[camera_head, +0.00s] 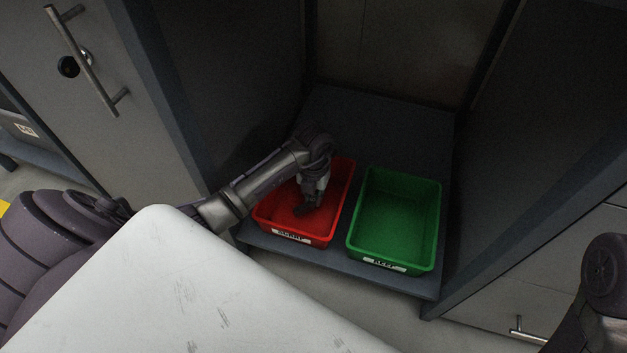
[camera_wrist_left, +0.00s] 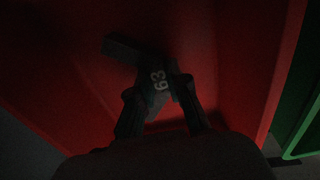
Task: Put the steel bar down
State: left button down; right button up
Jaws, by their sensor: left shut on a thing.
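The steel bar (camera_wrist_left: 128,50) is a dark piece in the left wrist view, between the fingers of my left gripper (camera_wrist_left: 160,98). A white "63" shows on the dark surface at the fingers. In the head view my left gripper (camera_head: 307,203) reaches down into the red bin (camera_head: 343,190), shut on the bar (camera_head: 302,211). The bar is close to the red floor; I cannot tell whether it touches it. The red bin's front label is hard to read. My right gripper is not in view.
A green bin (camera_head: 438,215), apparently empty, stands right of the red one, with a front label. Both sit on a dark shelf (camera_head: 400,122) between dark cabinet walls. A cabinet door with a bar handle (camera_head: 82,60) is at upper left. A pale surface (camera_head: 180,290) fills the foreground.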

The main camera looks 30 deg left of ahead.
pick_arm(q)
jog(key=shift+f, duration=0.4)
jog(key=shift+f, duration=0.15)
jog(key=c, duration=1.1)
grip_release()
jog(key=shift+c, duration=0.2)
